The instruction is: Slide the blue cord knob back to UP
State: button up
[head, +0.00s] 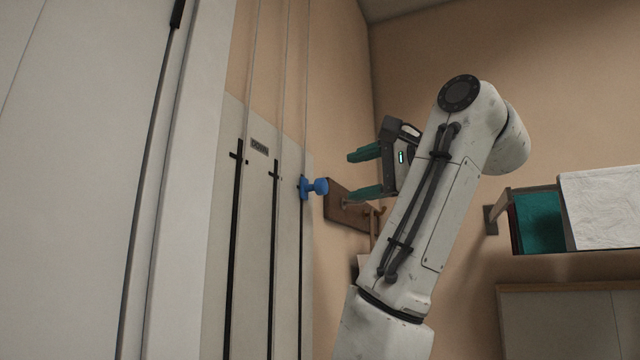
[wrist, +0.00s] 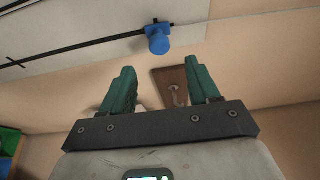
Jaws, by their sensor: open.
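The blue cord knob (head: 316,187) sticks out from the rightmost black slot of a pale wall panel (head: 259,230). In the wrist view the knob (wrist: 158,40) is ahead of the fingertips, beyond the gap between them. My gripper (head: 366,172) has two green fingers and is open and empty. It is to the right of the knob, with its fingers pointing toward the panel. In the wrist view my gripper (wrist: 164,84) is clear of the knob and not touching it. A small label reading DOWN (head: 260,147) is on the panel, near the slot tops.
A brown wooden plate with hooks (head: 345,208) is on the wall right behind the knob. A shelf at right holds a teal item (head: 538,221) and a white cloth (head: 600,208). A cabinet (head: 570,320) stands below it. A white door (head: 80,180) is at left.

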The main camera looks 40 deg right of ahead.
aim_at(325, 186)
jog(key=w+p, duration=0.5)
jog(key=w, duration=0.5)
jog(key=shift+w+d+p, duration=0.1)
jog(key=shift+d+p, duration=0.1)
jog(key=shift+p, duration=0.2)
jog(key=shift+c, duration=0.4)
jog(key=shift+f, duration=0.1)
grip_shut()
